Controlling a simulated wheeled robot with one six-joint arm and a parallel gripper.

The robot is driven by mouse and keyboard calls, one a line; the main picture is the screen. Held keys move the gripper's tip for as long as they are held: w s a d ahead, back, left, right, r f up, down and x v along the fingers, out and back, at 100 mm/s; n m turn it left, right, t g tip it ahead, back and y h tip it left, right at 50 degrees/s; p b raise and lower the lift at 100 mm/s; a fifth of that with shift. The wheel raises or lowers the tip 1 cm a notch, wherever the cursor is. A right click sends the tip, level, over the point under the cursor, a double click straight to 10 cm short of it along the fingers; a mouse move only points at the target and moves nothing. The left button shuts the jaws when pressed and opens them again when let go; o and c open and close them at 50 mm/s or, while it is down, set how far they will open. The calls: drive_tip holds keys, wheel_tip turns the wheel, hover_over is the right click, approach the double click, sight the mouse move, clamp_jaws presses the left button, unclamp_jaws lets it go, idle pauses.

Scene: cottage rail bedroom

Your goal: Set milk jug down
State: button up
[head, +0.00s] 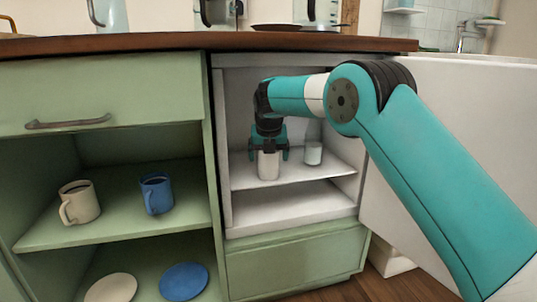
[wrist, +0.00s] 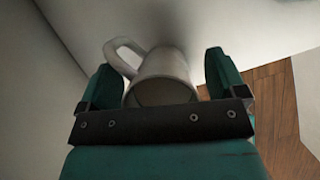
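The white milk jug (head: 268,166) appears to stand upright on the upper shelf (head: 240,178) inside the open white fridge. In the wrist view the jug (wrist: 162,72) shows its handle at the left. My gripper (head: 269,154) reaches down over the jug with one finger on each side. The fingers are spread wider than the jug, and a narrow gap shows beside it, clearest at the right finger in the wrist view. The gripper (wrist: 163,80) is open around it. The jug's upper part is partly hidden by the gripper in the head view.
A white cup or glass (head: 313,153) stands right of the jug on the same shelf. The fridge door (head: 440,110) is open at the right. Left, a green cabinet holds a cream mug (head: 79,203), a blue mug (head: 157,194) and plates. A wooden counter (head: 120,42) runs above.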

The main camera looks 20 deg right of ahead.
drive_tip(key=s+a+r+m+g+y+p, duration=0.1)
drive_tip(key=s+m, duration=0.7)
drive_tip(key=s, duration=0.8)
drive_tip(key=s+a+r+m+g+y+p, duration=0.1)
drive_tip(key=s+a+r+m+y+p, duration=0.1)
drive_tip(key=s+r+m, duration=0.3)
drive_tip(key=s+a+r+m+g+y+p, duration=0.2)
drive_tip(key=s+m, duration=1.1)
drive_tip(key=s, duration=1.3)
drive_tip(key=shift+s+a+r+p, duration=0.15)
drive_tip(key=shift+s+r+p, duration=0.2)
drive_tip(key=shift+r+p, duration=0.35)
drive_tip(key=shift+r, duration=0.25)
